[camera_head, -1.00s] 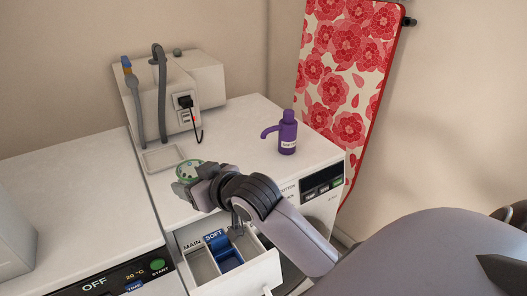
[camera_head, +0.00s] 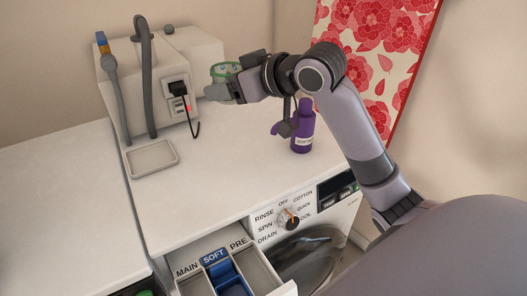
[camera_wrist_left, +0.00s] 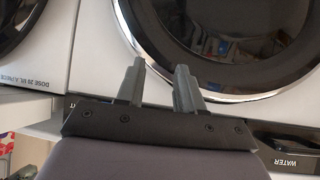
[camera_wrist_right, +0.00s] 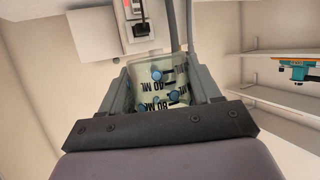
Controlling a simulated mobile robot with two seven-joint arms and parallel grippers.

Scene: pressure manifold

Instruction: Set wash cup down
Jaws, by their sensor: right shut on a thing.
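The wash cup (camera_head: 225,69) is a clear, greenish cup in my right gripper (camera_head: 222,88), held up above the back of the white washer top. In the right wrist view the cup (camera_wrist_right: 158,92) sits between both fingers, with ML marks on its wall and several blue dots. The fingers of my right gripper (camera_wrist_right: 160,82) press on its sides. A shallow, empty, pale tray (camera_head: 152,171) lies on the washer top, to the left of and below the cup in the picture. My left gripper (camera_wrist_left: 157,78) shows in the left wrist view, open and empty before a washer door.
A white box with hoses and a plug (camera_head: 178,88) stands at the back left. A purple softener bottle (camera_head: 303,130) stands behind my right forearm. The detergent drawer (camera_head: 275,286) is pulled out in front. The middle of the washer top is clear.

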